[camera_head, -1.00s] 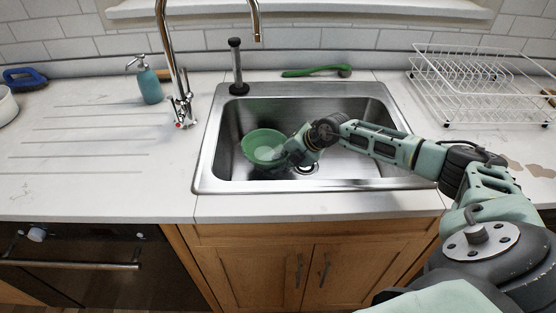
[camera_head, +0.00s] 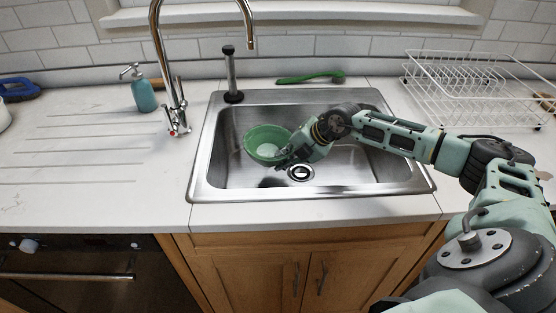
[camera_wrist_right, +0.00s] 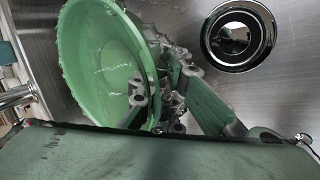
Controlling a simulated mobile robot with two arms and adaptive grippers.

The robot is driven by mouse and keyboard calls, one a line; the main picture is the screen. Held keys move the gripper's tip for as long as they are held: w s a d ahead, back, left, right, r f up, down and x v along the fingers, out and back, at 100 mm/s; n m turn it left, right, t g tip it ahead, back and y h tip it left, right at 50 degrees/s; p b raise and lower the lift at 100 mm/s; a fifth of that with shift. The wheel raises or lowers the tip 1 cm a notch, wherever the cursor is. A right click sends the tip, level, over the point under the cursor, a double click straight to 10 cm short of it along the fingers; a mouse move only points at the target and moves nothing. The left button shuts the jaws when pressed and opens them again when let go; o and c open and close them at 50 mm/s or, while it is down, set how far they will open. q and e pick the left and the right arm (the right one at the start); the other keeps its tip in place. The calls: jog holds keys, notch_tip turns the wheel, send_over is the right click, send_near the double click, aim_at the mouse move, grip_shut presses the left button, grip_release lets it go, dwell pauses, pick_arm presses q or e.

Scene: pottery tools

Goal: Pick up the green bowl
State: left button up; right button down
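The green bowl (camera_head: 263,138) is over the left part of the sink, tilted, with its open side facing up toward me. My right gripper (camera_head: 284,161) is at its right front edge, shut on the rim. In the right wrist view, the bowl (camera_wrist_right: 98,60) fills the upper left, and the fingers of my right gripper (camera_wrist_right: 165,88) meet at its wall, one on each side. The bowl appears raised off the sink floor. My left gripper is in neither view.
The metal sink (camera_head: 350,178) has a drain (camera_head: 301,173) below the gripper. A tall tap (camera_head: 176,118) and a black-based plunger-like tool (camera_head: 232,75) stand at its back left. A green brush (camera_head: 310,77) lies behind it. A white rack (camera_head: 465,85) stands right.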

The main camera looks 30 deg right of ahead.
jog(key=s+d+r+b, duration=0.1)
jog(key=s+d+r, duration=0.3)
jog(key=s, duration=0.3)
jog(key=shift+d+r, duration=0.3)
jog(key=shift+r, duration=0.45)
jog(key=shift+s, duration=0.15)
jog(key=shift+r, duration=0.1)
jog(key=s+a+r+n+g+y+p, duration=0.1)
jog(key=s+a+r+p, duration=0.3)
jog(key=a+r+p, duration=0.5)
jog(key=s+a+r+n+g+y+p, duration=0.1)
jog(key=s+a+r+n+p, duration=0.3)
jog(key=a+r+p, duration=0.6)
jog(key=s+a+r, duration=0.1)
jog(key=a+r, duration=0.4)
jog(key=shift+s+a+y, duration=0.25)
jog(key=shift+a+y, duration=0.05)
jog(key=shift+y, duration=0.1)
